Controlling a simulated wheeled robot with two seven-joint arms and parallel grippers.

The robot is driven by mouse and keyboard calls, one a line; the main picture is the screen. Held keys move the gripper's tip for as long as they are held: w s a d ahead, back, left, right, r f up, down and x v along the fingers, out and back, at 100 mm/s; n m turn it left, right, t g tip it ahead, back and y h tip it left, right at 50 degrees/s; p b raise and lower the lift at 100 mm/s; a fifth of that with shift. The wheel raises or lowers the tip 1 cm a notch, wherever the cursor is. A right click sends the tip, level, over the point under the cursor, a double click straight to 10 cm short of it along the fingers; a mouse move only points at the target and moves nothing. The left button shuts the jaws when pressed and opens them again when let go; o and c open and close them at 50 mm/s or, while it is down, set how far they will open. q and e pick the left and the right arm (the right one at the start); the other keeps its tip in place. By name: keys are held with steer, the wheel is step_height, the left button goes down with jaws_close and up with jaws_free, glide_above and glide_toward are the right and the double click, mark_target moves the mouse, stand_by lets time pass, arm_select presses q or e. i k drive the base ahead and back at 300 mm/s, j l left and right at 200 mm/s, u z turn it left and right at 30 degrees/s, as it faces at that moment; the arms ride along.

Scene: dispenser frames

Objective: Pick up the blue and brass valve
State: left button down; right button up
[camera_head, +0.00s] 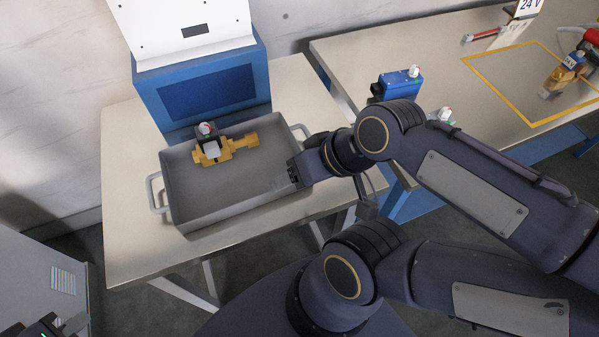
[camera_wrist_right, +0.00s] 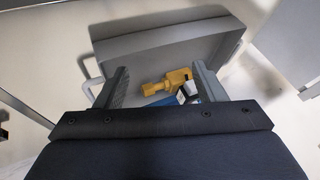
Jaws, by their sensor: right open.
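A brass valve (camera_head: 227,150) with a dark, white and red top lies in the grey tray (camera_head: 190,212). In the right wrist view the brass part (camera_wrist_right: 168,82) shows with a blue part beside it, partly hidden by my gripper. My right gripper (camera_head: 293,172) is at the tray's right rim in the head view, right of the valve and apart from it. In its wrist view its fingers (camera_wrist_right: 160,70) are spread and empty. My left gripper (camera_head: 58,327) shows only partly at the bottom left corner, far from the tray; its jaws are unclear.
A blue and white dispenser (camera_head: 205,90) stands behind the tray. On the right table, a blue device (camera_head: 400,82) stands near the edge. Another brass and blue piece (camera_head: 562,76) lies inside a yellow outline (camera_head: 497,92). The front of the tray's table is clear.

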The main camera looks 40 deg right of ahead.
mark_target(564, 72)
steer(key=z, duration=3.4)
steer(key=i+z, duration=0.35)
steer(key=i, duration=2.2)
steer(key=i+l+u, duration=0.1)
steer(key=i, duration=1.1)
steer(key=i+u, duration=0.1)
steer(key=u, duration=0.8)
steer(key=i+l+u, duration=0.15)
steer(key=u, duration=0.75)
steer(key=i+l+u, duration=0.1)
steer(key=u, duration=0.35)
steer(key=i+j+u, duration=0.1)
steer(key=u, duration=0.35)
steer(key=i+j+u, duration=0.1)
steer(key=u, duration=0.4)
steer(key=i+u, duration=0.2)
steer(key=u, duration=0.25)
